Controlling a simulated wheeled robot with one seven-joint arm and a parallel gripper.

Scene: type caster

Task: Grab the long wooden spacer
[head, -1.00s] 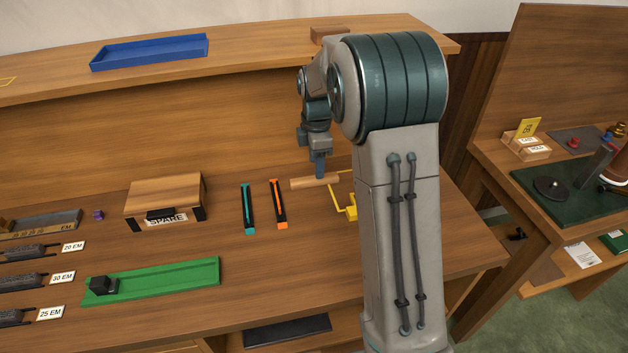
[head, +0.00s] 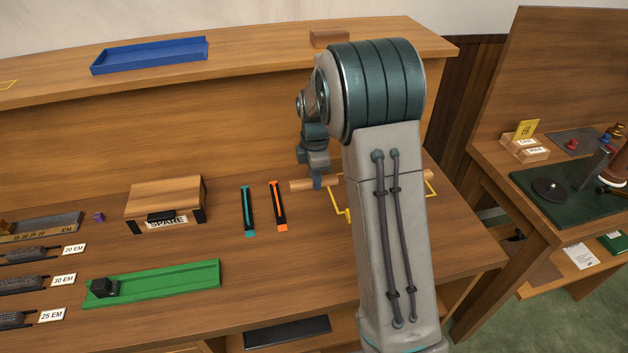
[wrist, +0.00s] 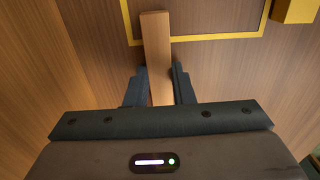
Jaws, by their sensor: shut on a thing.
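The long wooden spacer (head: 298,186) is a plain light-brown bar lying level at the back of the bench, right of the orange-marked strip. In the wrist view the spacer (wrist: 156,40) runs lengthwise between the two dark fingers. My gripper (head: 318,182) points down around the bar, and its fingers (wrist: 161,68) are shut on its sides. My arm hides the area to the right of the spacer. I cannot tell whether the bar is touching the bench or slightly above it.
A yellow outline (head: 336,202) is marked on the bench beside the spacer. Teal (head: 248,210) and orange (head: 278,205) strips lie to the left, then the SPARE box (head: 165,195). A green tray (head: 170,282) is nearer the front. The bench's front middle is clear.

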